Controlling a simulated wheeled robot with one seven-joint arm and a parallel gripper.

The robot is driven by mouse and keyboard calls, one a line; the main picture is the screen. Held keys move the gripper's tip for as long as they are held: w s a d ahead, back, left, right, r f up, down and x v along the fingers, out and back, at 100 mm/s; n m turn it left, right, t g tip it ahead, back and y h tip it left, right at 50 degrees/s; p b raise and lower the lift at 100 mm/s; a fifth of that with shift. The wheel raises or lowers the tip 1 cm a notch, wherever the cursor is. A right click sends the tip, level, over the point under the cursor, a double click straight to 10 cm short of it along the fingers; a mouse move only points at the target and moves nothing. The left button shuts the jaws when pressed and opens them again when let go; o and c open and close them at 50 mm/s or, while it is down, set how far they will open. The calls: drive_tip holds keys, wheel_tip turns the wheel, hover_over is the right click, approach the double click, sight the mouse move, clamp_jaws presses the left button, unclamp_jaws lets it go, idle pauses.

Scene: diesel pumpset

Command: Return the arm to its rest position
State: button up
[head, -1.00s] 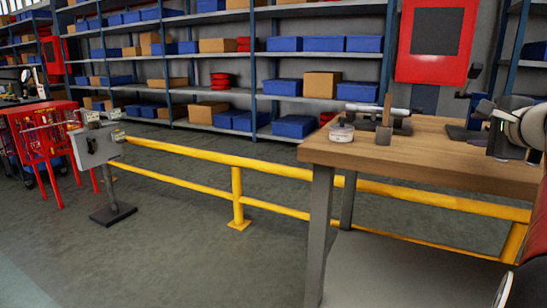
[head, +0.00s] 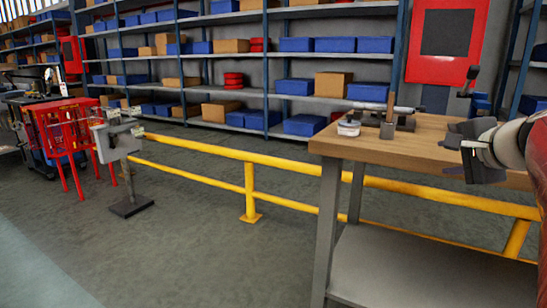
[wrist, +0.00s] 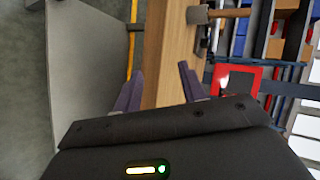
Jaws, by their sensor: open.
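My gripper (head: 455,152) is at the right of the head view, in front of the wooden workbench (head: 375,148). It is open and nothing shows between its fingers. In the wrist view the two dark fingers of my gripper (wrist: 159,88) stand apart, with the edge of the wooden bench top (wrist: 172,50) beyond them. Part of my arm runs out of the head view at the right edge.
A yellow rail (head: 250,190) runs behind the bench. A control box on a post (head: 118,140) and a red rack (head: 65,130) stand left. Open floor lies between.

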drive_tip(key=s+a+f+n+g+y, duration=0.1)
drive_tip(key=s+a+f+n, duration=0.15)
drive_tip(key=a, duration=0.25)
drive_tip(key=s+a+f+n+g+p, duration=0.1)
drive_tip(key=s+a+f+n+g, duration=0.15)
drive_tip(key=a, duration=0.25)
drive_tip(key=s+a+f+n+y, duration=0.1)
drive_tip(key=s+a+f+n, duration=0.1)
drive_tip(key=a+f, duration=0.25)
drive_tip(key=s+a+f+n+g+h, duration=0.1)
drive_tip(key=s+a+f+n+g, duration=0.1)
drive_tip(key=s+a+f+n, duration=0.2)
drive_tip(key=s+a+f+n+g+h+p, duration=0.1)
drive_tip(key=s+a+f+n, duration=0.3)
drive_tip(key=s, duration=0.7)
wheel_tip(320, 180, down, 4)
drive_tip(key=shift+a+f+n+g, duration=0.25)
drive_tip(key=shift+n+g, duration=0.1)
drive_tip(key=shift+n, duration=0.65)
drive_tip(key=shift+r, duration=0.1)
